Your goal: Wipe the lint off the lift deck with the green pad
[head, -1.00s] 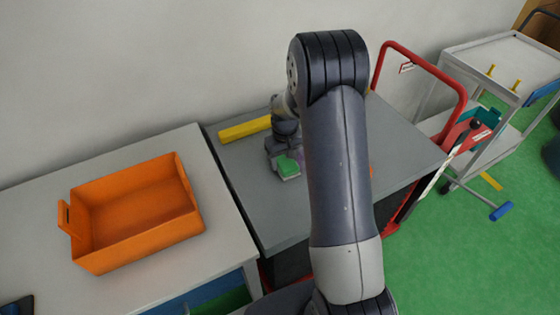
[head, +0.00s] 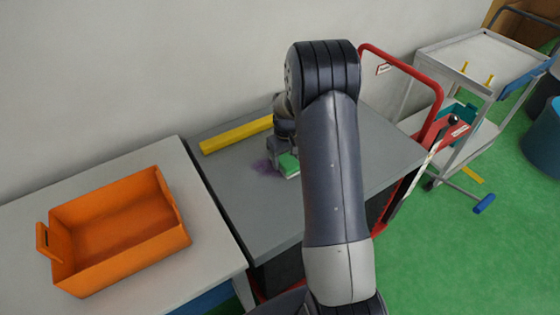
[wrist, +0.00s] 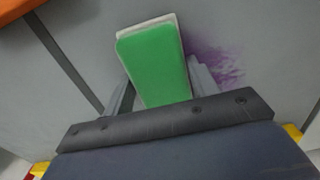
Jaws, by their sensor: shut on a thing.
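The lift deck (head: 235,207) is a grey flat top in the middle of the head view. My gripper is shut on the green pad (head: 290,165), a green block with a pale layer. In the wrist view the pad (wrist: 153,62) sits between the fingers, and the purple lint (wrist: 213,62) shows to its right, partly hidden by a finger. The pad is at or close to the deck; I cannot tell whether it touches. My arm hides part of the deck.
A yellow bar (head: 237,135) lies along the deck's back edge by the wall. A red handle (head: 438,95) rises at the deck's far right. An orange bin (head: 120,232) stands on a pale table to the left. A grey cart (head: 477,57) is at the right; green floor lies in front of it.

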